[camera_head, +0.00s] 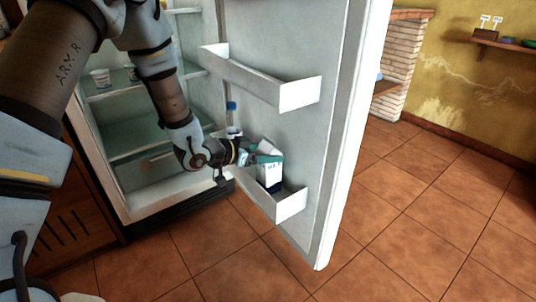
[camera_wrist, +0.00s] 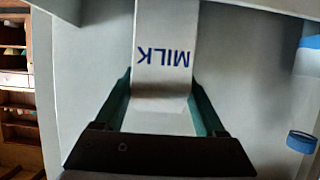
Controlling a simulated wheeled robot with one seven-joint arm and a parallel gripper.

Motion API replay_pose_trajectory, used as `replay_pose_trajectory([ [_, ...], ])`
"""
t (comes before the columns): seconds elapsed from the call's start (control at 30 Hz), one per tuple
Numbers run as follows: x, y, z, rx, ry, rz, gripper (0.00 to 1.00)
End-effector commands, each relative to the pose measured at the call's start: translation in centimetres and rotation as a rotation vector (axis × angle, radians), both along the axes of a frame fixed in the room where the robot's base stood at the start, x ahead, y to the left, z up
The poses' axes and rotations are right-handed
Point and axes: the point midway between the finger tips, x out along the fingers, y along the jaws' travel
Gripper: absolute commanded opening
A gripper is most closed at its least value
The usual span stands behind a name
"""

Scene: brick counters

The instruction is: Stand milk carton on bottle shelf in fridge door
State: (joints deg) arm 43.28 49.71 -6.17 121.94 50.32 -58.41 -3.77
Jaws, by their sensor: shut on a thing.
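The milk carton (camera_head: 269,172) is white with a dark blue lower part and stands roughly upright at the lower door shelf. In the wrist view the carton (camera_wrist: 163,50) shows the word MILK upside down, between the two green fingers. My gripper (camera_head: 265,157) is shut on the carton near its top. The bottle shelf (camera_head: 291,205) is the low white bin on the open fridge door. The front wall of the shelf hides the carton's base, so I cannot tell whether it touches the shelf floor. A bottle with a blue cap (camera_head: 232,112) stands farther back on the same shelf.
The fridge door (camera_head: 345,130) is wide open. An upper door bin (camera_head: 262,80) hangs above my gripper. Inside the fridge, a small cup (camera_head: 100,78) stands on a glass shelf. In the wrist view a blue cap (camera_wrist: 301,141) shows at the right. Tiled floor (camera_head: 400,220) beyond the door is clear.

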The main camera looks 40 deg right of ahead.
Motion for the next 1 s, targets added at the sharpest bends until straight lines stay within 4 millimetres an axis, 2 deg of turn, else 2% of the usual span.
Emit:
replay_pose_trajectory([
  [0.17,0.0,0.0,-0.2,-0.002,0.0,0.0,0.0],
  [0.2,0.0,0.0,-0.3,0.0,0.0,0.0,0.74],
  [0.4,0.0,0.0,-0.2,0.0,0.0,0.0,0.97],
  [0.43,0.0,0.0,-0.2,0.0,0.0,0.0,1.0],
  [0.73,0.0,0.0,0.3,0.0,0.0,0.0,1.0],
  [0.87,0.3,1.5,0.8,0.002,0.0,0.002,1.0],
  [1.0,0.5,4.1,1.9,0.001,0.001,0.004,1.0],
])
